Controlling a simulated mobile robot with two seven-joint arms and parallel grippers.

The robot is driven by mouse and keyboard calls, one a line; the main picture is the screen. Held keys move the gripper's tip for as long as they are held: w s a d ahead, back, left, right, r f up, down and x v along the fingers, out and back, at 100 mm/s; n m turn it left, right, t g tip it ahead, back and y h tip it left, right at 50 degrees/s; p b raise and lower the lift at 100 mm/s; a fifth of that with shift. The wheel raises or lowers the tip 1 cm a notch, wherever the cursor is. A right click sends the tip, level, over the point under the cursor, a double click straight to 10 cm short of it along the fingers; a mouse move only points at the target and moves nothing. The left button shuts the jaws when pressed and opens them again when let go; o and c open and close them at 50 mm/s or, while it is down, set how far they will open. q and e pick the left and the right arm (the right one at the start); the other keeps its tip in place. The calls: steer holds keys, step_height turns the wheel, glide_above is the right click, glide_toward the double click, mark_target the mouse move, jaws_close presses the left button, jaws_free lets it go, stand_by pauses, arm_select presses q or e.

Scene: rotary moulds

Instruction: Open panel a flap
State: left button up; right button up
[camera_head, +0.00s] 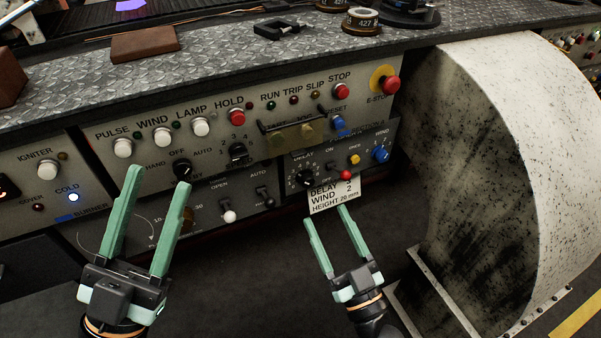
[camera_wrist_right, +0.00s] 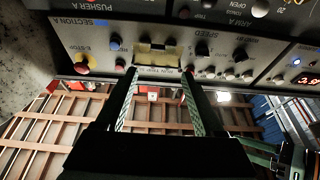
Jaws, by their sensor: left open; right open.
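The flap (camera_head: 291,137) is a small yellowish see-through cover on the control panel, below the RUN, TRIP and SLIP lamps. It hangs down over yellowish buttons and looks shut. In the right wrist view the flap (camera_wrist_right: 157,54) appears upside down, just beyond my fingertips. My right gripper (camera_head: 325,214) is open and empty, below and in front of the panel near the DELAY/WIND label; its fingers also show in the right wrist view (camera_wrist_right: 159,74). My left gripper (camera_head: 157,177) is open and empty, in front of the panel's left part, away from the flap.
The white DELAY/WIND card (camera_head: 333,196) hangs below the flap. A red E-STOP button (camera_head: 389,84) and blue RESET button (camera_head: 338,122) lie to its right. A large speckled drum housing (camera_head: 500,150) blocks the right side. Loose parts lie on the metal ledge (camera_head: 220,60) above.

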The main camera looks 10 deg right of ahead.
steer(key=b, duration=0.2)
glide_toward(298, 140)
steer(key=w+a, duration=0.2)
steer(key=w, duration=0.3)
steer(key=shift+w+a, duration=0.15)
steer(key=shift+w, duration=0.15)
steer(key=shift+r, duration=0.1)
jaws_close()
stand_by(1.1)
